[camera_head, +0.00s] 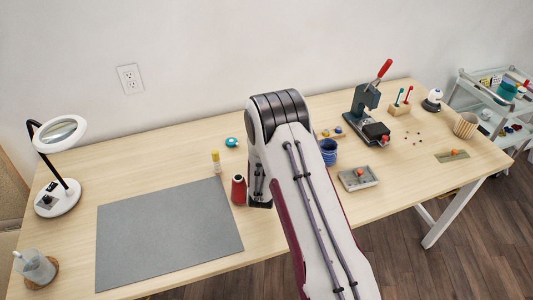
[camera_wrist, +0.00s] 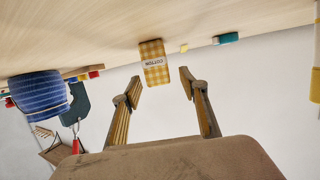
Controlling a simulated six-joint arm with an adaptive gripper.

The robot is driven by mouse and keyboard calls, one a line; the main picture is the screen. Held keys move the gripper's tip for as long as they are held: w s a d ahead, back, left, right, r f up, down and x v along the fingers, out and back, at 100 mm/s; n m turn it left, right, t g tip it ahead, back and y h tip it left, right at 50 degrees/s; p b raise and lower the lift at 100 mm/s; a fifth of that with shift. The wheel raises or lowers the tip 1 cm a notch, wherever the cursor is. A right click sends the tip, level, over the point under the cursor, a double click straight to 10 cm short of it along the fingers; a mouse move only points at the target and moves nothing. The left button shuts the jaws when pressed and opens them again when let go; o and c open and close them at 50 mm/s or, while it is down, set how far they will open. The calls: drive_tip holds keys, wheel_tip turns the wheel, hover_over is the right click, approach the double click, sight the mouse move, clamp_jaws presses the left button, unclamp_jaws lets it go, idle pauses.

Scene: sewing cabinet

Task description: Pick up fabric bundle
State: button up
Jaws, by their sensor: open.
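The fabric bundle (camera_wrist: 154,65) is a small yellow-and-white checked block with a white label reading COTTON. It stands on the table top in the wrist view, which looks upside down. My gripper (camera_wrist: 160,85) is open and empty. Its two fingers point toward the bundle, one to each side of it in the picture, with the bundle apparently beyond the fingertips. I cannot tell the exact gap. In the head view my arm hides the bundle and most of my gripper.
A blue cup (camera_head: 328,151) stands right of my arm; it also shows in the wrist view (camera_wrist: 37,93). A red spool (camera_head: 238,189) and a yellow-capped bottle (camera_head: 216,161) stand left of my arm. A press (camera_head: 361,104) is at back right. The grey mat (camera_head: 165,235) is clear.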

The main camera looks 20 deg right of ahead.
drive_tip(key=shift+x, duration=0.85)
drive_tip(key=c, duration=1)
